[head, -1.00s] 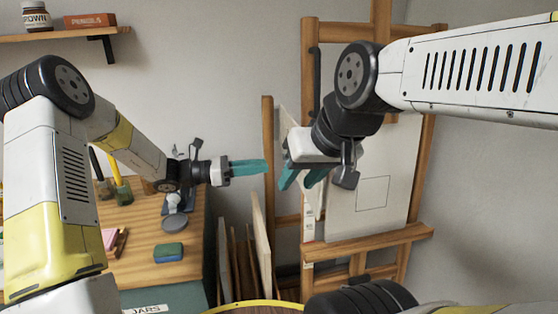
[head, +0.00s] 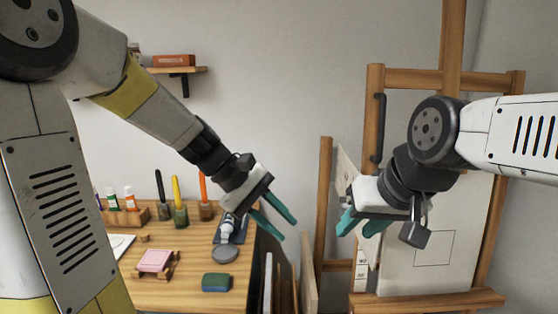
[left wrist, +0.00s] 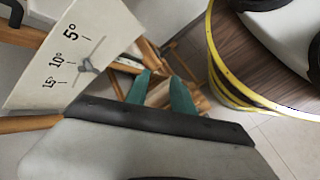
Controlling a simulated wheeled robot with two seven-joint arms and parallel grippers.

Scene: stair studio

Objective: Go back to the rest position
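My left gripper (head: 271,215) hangs in the middle of the head view, in front of the right end of the wooden desk, its teal fingers pointing down and right. The fingers are apart with nothing between them; they also show apart and empty in the left wrist view (left wrist: 160,92). My right gripper (head: 359,224) is in front of the easel (head: 375,130), its teal fingers pointing down and left. Those fingers are apart with no object visible between them.
A canvas (head: 440,250) stands on the easel. A wall shelf (head: 190,70) is behind. The left wrist view shows a white angle-marked plate (left wrist: 75,50).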

